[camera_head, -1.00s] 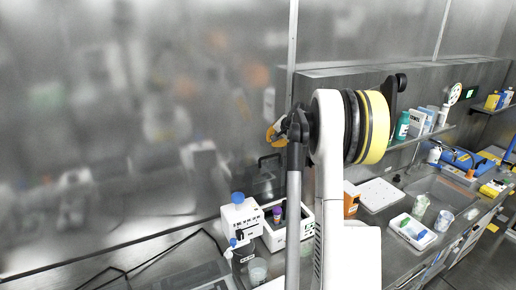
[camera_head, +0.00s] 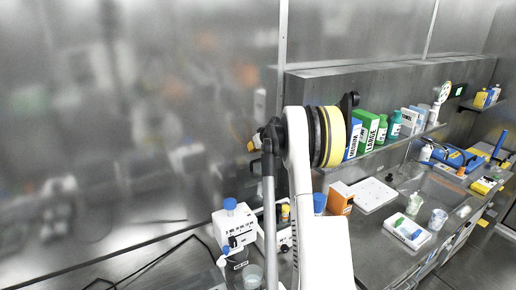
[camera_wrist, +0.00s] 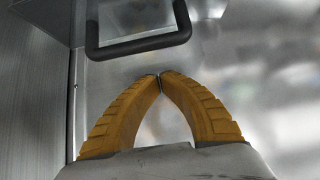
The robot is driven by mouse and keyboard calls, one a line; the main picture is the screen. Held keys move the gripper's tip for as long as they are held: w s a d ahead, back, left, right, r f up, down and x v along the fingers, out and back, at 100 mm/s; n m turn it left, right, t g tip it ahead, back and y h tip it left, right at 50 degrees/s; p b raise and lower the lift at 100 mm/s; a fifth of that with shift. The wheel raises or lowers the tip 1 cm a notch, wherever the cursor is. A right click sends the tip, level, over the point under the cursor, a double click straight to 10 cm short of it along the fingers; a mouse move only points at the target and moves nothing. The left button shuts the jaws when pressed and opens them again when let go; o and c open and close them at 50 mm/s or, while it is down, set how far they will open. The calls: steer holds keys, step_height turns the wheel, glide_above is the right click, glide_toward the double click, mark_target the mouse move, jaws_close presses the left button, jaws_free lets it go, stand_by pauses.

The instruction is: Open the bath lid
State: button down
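In the wrist view, the two orange fingers of my gripper (camera_wrist: 160,77) meet at their tips, with nothing seen between them. A dark U-shaped handle (camera_wrist: 140,46) is just beyond the fingertips, apart from them in the picture. It joins a grey, glassy panel at the top left that looks like the bath lid; its angle is unclear. In the head view, a small orange part of my gripper (camera_head: 254,144) shows left of my arm. A white instrument, perhaps the bath (camera_head: 285,238), is mostly hidden behind my arm, and the lid cannot be made out there.
A white device with a blue cap (camera_head: 234,222) stands left of my arm, near a clear beaker (camera_head: 253,275). An orange box (camera_head: 340,198), a flat white plate (camera_head: 376,194) and a white tray (camera_head: 407,231) lie right. Bottles and boxes line the shelf (camera_head: 400,139). A metal wall rises behind.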

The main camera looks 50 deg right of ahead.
mark_target(260, 160)
steer(key=s, duration=0.1)
steer(key=s+a+f, duration=0.1)
steer(key=shift+s+f, duration=0.1)
steer(key=shift+s, duration=0.25)
steer(key=shift+f, duration=0.15)
steer(key=shift+s, duration=0.15)
steer(key=s+b, duration=0.1)
steer(key=s, duration=0.1)
steer(key=s+a+t+b, duration=0.1)
steer(key=s, duration=0.1)
steer(key=s+a+r+t+b, duration=0.1)
steer(key=s, duration=0.1)
steer(key=shift+s+h+b, duration=0.15)
steer(key=shift+h+b, duration=0.25)
steer(key=shift+s+a+r, duration=0.1)
steer(key=shift+s+a, duration=0.05)
steer(key=shift+s, duration=0.25)
